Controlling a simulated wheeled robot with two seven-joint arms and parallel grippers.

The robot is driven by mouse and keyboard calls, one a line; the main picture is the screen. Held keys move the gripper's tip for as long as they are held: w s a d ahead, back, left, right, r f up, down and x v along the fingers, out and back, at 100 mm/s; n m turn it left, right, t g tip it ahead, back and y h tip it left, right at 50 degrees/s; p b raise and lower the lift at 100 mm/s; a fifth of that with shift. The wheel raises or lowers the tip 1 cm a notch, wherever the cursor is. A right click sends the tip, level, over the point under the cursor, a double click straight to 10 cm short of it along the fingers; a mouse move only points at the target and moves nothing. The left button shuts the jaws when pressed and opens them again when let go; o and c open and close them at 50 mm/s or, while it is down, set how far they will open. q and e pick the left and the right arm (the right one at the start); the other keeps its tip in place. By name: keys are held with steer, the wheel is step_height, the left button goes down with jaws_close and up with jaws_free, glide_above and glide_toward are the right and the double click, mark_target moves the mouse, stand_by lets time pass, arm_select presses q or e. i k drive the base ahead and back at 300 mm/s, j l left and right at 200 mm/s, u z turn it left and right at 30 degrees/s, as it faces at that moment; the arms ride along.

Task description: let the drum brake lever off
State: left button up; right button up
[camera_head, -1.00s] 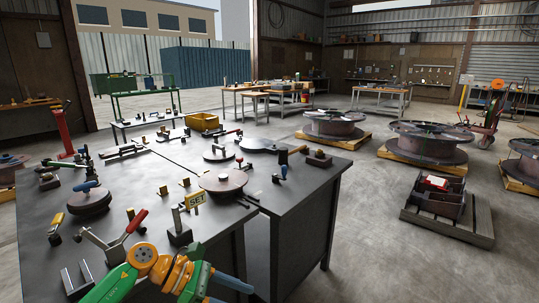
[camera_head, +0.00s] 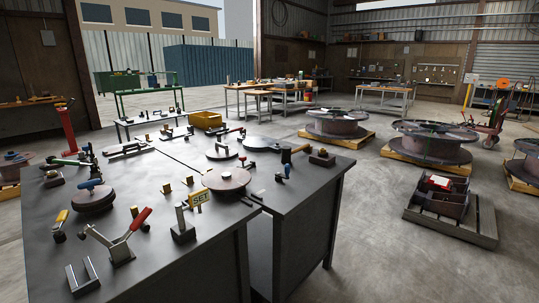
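Neither of my grippers shows in the head view. A round dark drum (camera_head: 227,181) lies flat on the dark steel workbench (camera_head: 190,262). A red-handled lever (camera_head: 138,219) rises at a slant from a metal bracket at the bench's near left. A blue-handled lever (camera_head: 90,184) lies on top of a stacked dark drum (camera_head: 92,200). I cannot tell which of these levers is the drum brake's.
Small clamps and blocks are spread over the bench, with a yellow bin (camera_head: 207,120) beyond it. Large steel reels (camera_head: 432,145) sit on pallets at right. A dark divided crate (camera_head: 440,201) stands on a pallet nearer.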

mark_target(63, 214)
steer(key=u, duration=1.5)
steer(key=i+j+z, duration=0.85)
steer(key=j+z, duration=0.25)
